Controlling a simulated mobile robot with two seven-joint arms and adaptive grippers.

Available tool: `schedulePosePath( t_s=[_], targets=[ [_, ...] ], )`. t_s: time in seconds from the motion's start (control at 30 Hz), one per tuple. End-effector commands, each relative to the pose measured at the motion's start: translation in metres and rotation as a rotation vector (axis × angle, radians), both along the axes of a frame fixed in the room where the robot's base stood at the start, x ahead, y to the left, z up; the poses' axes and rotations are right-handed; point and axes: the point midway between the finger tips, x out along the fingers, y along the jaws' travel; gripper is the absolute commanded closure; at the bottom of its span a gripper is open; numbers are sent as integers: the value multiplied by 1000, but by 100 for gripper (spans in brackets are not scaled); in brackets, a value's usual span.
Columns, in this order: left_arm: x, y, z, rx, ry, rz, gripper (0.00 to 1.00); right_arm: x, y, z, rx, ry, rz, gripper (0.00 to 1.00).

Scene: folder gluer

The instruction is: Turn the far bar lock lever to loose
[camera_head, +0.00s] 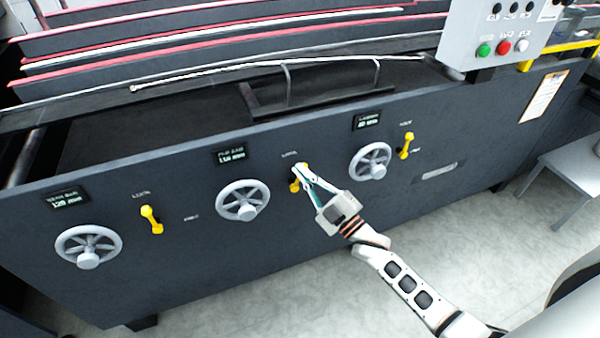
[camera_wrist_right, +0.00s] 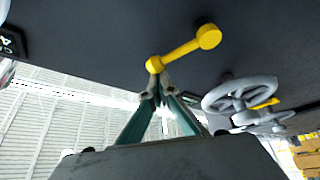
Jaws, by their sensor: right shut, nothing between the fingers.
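In the right wrist view the lever (camera_wrist_right: 182,50) runs slantwise between two round ends. The fingertips (camera_wrist_right: 160,88) of my right gripper are shut and empty, close to its smaller end; I cannot tell whether they touch. My left gripper is not in view.
Handwheels stand at left (camera_head: 88,247), middle (camera_head: 243,200) and right (camera_head: 371,161). Other yellow levers stand at left (camera_head: 151,219) and right (camera_head: 406,146). A button box (camera_head: 497,38) is at the upper right. The floor in front of the panel is clear.

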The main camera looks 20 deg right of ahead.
Motion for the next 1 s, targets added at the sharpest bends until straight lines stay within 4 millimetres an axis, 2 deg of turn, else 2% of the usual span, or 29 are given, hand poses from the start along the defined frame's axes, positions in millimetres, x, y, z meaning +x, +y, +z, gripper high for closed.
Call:
schedulePosePath(
  t_s=[0.67, 1.0],
  targets=[
    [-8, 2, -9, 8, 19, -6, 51, 0, -5, -2, 68, 3, 1, 100],
    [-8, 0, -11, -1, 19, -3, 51, 0, -16, -8, 201, 10, -1, 100]
  ],
)
